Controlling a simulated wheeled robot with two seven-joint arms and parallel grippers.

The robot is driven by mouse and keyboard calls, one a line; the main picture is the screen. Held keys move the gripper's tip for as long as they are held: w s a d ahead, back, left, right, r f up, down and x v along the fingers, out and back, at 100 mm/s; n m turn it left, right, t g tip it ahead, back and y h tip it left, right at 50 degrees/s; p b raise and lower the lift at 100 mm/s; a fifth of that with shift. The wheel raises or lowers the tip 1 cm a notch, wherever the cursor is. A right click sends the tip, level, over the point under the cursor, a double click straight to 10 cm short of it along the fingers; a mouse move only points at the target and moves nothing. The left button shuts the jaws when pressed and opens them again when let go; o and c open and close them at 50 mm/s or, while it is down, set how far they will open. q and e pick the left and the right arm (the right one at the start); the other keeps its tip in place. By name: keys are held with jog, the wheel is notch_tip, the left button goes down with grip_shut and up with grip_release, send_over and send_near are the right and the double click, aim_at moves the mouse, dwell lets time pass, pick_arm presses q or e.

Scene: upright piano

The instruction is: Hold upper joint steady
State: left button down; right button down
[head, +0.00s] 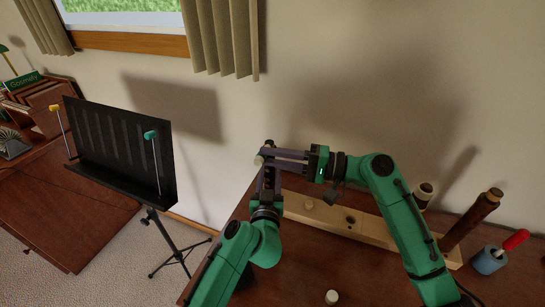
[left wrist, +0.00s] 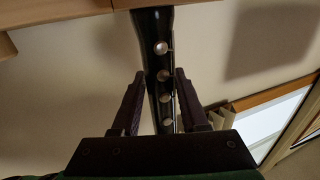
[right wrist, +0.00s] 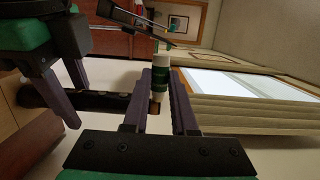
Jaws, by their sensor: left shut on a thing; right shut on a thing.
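The upper joint is a black tube with round silver keys (left wrist: 163,85), upright between the fingers of my left gripper (head: 268,188) in the left wrist view. My left gripper is shut on it above the desk. In the right wrist view the joint (right wrist: 100,103) extends from my left gripper (right wrist: 55,95) toward my right gripper. My right gripper (head: 272,160) is shut on a small tube with a white top and green label (right wrist: 160,75), close to the joint's end. I cannot tell whether tube and joint touch. The tube's pale end (head: 258,160) shows in the head view.
A light wooden rack (head: 375,230) lies on the desk behind my arms. A brown upright piece (head: 472,218), a spool (head: 424,193) and a blue cup with a red-handled tool (head: 489,261) stand at right. A pale cap (head: 332,297) is in front. A black music stand (head: 120,145) stands left.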

jog(key=shift+f, duration=0.1)
jog(key=shift+f, duration=0.3)
jog(key=shift+a, duration=0.1)
dwell(0.3)
jog(key=shift+a+r, duration=0.1)
jog(key=shift+r, duration=0.15)
jog(key=shift+r, duration=0.1)
dwell(0.3)
jog(key=shift+w, duration=0.1)
jog(key=shift+f, duration=0.3)
